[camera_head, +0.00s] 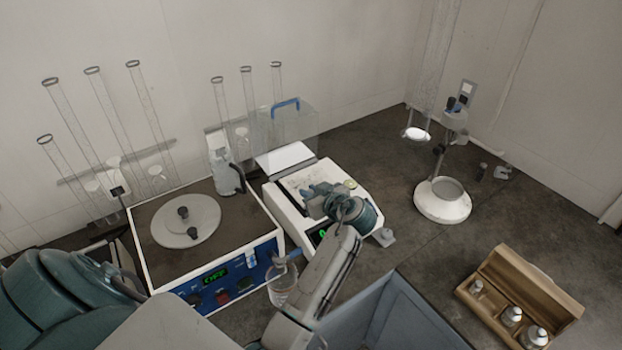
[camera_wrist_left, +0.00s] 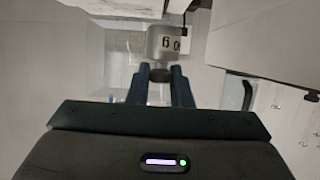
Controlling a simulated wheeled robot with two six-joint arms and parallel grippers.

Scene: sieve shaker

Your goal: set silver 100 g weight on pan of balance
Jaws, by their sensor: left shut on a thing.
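My left gripper (camera_head: 318,194) is over the white balance (camera_head: 293,222), near its top surface. In the left wrist view its two blue fingers (camera_wrist_left: 160,88) are shut on the silver weight (camera_wrist_left: 164,44), a grey cylinder with dark digits only partly readable. In the head view the gripper hides the weight, and I cannot tell whether it touches the pan. A clear box-like cover (camera_head: 290,128) with a blue handle stands at the back of the balance. My right gripper is not in view.
A wooden box (camera_head: 548,283) with three weights lies front right. A white-based stand (camera_head: 442,208) is back right. A small grey piece (camera_head: 384,237) sits beside the balance. Tall glass tubes (camera_head: 145,90) stand behind.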

